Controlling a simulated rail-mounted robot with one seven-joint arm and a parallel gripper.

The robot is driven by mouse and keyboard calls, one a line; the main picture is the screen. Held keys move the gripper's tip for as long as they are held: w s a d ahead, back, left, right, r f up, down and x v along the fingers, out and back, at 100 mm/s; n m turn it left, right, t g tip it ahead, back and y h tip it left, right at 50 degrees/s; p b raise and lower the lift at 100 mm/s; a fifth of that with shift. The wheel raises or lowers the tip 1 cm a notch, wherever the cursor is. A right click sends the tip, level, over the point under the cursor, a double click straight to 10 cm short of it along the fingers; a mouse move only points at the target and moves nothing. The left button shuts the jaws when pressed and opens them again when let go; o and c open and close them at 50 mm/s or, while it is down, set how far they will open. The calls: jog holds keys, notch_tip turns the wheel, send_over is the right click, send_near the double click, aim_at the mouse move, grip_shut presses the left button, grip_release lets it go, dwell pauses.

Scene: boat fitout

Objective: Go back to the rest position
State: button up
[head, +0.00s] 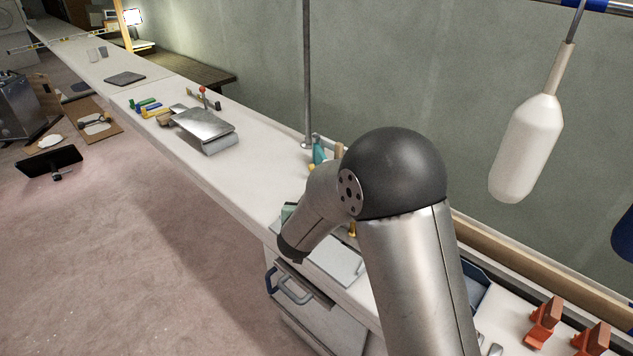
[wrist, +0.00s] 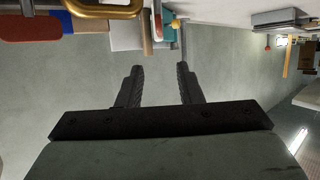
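My arm reaches up from the bottom of the head view and bends over the counter (head: 262,205). My gripper (wrist: 160,80) shows in the wrist view, where the picture is upside down. Its two dark fingers are apart and nothing is between them. Behind them is plain grey-green wall. In the head view the fingers are hidden behind my own arm.
A metal box with a slanted lid (head: 205,130) stands on the counter. A thin pole (head: 307,75) rises behind it. A white fender (head: 527,148) hangs at right. Orange clamps (head: 543,322) stand at lower right. The floor at left is mostly open.

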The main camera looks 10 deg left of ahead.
jog(key=s+d+r+g, duration=0.2)
jog(key=s+d+g, duration=0.2)
jog(key=s+d, duration=0.3)
jog(key=s+d+r+g+p, duration=0.1)
jog(key=s+d+r+g, duration=0.2)
jog(key=s, duration=1.4)
jog(key=s+d+r+g, duration=0.2)
jog(key=s+d+g, duration=0.4)
jog(key=s+d, duration=0.5)
jog(key=shift+s+d+r+n+y, duration=0.2)
jog(key=shift+s+d+n+y, duration=0.15)
jog(key=shift+d, duration=0.2)
